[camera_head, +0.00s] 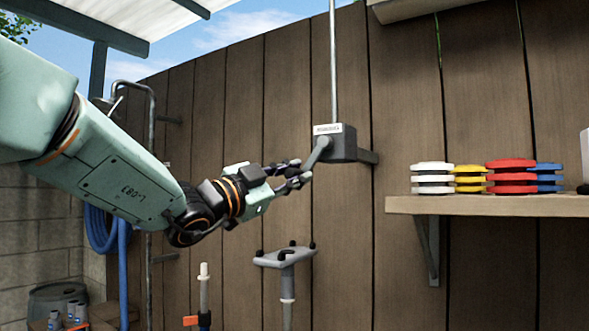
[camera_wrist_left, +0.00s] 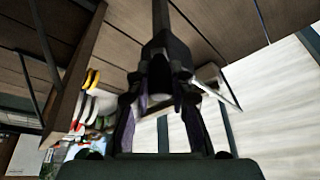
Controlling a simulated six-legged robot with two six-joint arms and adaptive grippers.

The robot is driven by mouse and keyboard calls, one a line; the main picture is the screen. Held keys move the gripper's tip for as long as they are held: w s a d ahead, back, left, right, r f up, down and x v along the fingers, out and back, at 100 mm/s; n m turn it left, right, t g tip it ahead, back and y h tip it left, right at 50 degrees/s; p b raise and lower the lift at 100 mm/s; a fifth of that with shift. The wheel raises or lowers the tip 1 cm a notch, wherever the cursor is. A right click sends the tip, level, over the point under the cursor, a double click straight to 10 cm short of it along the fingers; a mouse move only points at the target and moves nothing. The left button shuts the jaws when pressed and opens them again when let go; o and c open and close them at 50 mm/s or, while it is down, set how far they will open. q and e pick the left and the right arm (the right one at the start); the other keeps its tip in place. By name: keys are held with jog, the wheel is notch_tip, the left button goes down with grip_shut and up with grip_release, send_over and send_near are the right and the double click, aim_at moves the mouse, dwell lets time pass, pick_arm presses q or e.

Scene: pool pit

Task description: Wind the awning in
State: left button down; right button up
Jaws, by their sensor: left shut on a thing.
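A grey crank box (camera_head: 340,144) with a pale label sits on a bracket at the wooden wall, with a thin metal rod (camera_head: 333,65) running straight up from it. A short grey crank arm (camera_head: 318,152) slants down and left from the box. My left gripper (camera_head: 296,179) is at the lower end of this arm, shut on the crank handle, which its fingers mostly hide. In the left wrist view, the left gripper's fingers (camera_wrist_left: 160,108) close around a dark part. A white awning (camera_head: 130,22) with dark beams spans the top left. My right gripper is not in view.
A wooden shelf (camera_head: 500,205) at right carries stacked white, yellow, red and blue discs (camera_head: 511,178). Below my left arm stand a grey-headed pole (camera_head: 286,258) and a white-tipped pole (camera_head: 204,285). A blue hose (camera_head: 101,230) hangs at left near a metal pipe.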

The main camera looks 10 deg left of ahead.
pick_arm(q)
jog(key=shift+s+d+n+t+p, duration=0.1)
jog(key=shift+d+n+t+p, duration=0.15)
jog(key=shift+n+p, duration=0.35)
jog(key=c, duration=1.2)
grip_release()
jog(key=shift+f, duration=0.1)
